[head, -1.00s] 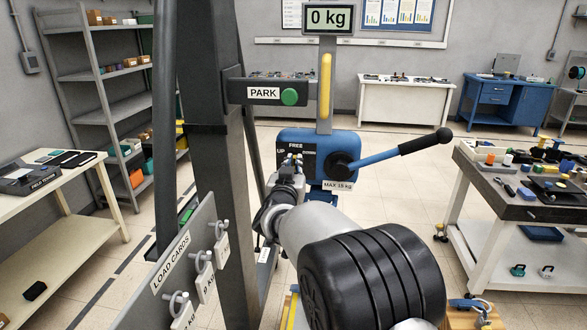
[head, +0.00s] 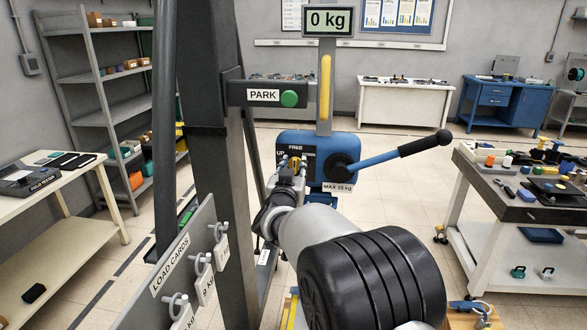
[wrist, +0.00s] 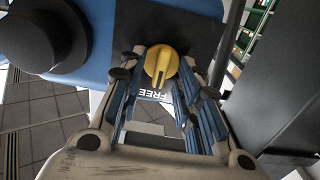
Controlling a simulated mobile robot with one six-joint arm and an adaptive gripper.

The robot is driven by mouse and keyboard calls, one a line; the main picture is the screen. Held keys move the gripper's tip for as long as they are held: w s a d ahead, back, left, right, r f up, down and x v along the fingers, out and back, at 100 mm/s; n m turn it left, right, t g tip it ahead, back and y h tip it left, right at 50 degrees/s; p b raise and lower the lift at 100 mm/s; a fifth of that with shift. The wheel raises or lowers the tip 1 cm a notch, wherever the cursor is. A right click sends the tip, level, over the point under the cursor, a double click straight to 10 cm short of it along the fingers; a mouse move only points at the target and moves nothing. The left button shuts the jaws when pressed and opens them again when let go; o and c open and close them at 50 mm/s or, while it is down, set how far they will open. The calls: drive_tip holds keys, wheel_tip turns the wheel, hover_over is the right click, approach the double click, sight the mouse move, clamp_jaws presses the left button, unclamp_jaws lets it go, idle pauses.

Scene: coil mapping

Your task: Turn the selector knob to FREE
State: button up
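The yellow selector knob (head: 294,163) sits on the dark plate of the blue hoist box (head: 322,150), just below the word FREE. In the wrist view the knob (wrist: 158,60) lies between my fingertips, and its ridge points toward the FREE label (wrist: 152,96), which reads upside down there. My gripper (wrist: 160,70) is open, with a finger on each side of the knob and small gaps showing. In the head view my gripper (head: 290,172) is just below and in front of the knob. UP is partly visible left of it; any other labels are hidden.
A blue lever (head: 385,157) with a black grip extends right from the box's black hub. A grey post (head: 215,150) and the load cards board (head: 190,260) stand left of my arm. The display (head: 328,19) reads 0 kg. A workbench (head: 520,205) stands right.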

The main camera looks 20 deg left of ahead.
drive_tip(key=v, duration=1.2)
drive_tip(key=s+d+r+g, duration=0.2)
drive_tip(key=s+d+g, duration=0.1)
drive_tip(key=d, duration=0.6)
drive_tip(key=s+d+r+g, duration=0.1)
drive_tip(key=s+d+g, duration=0.25)
drive_tip(key=d, duration=0.55)
drive_tip(key=s+d+f+m+g+h, duration=0.1)
drive_tip(key=s+d+f+g+h, duration=0.1)
drive_tip(key=s+d, duration=0.9)
drive_tip(key=s+d+f+m+g+h, duration=0.1)
drive_tip(key=s+d+f+g, duration=0.3)
drive_tip(key=s, duration=1.2)
drive_tip(key=d+f+h, duration=0.1)
drive_tip(key=d+f, duration=0.2)
drive_tip(key=d, duration=0.3)
drive_tip(key=shift+s+d+f+m, duration=0.3)
drive_tip(key=shift+d+f+m, duration=0.05)
drive_tip(key=shift+d+m, duration=0.05)
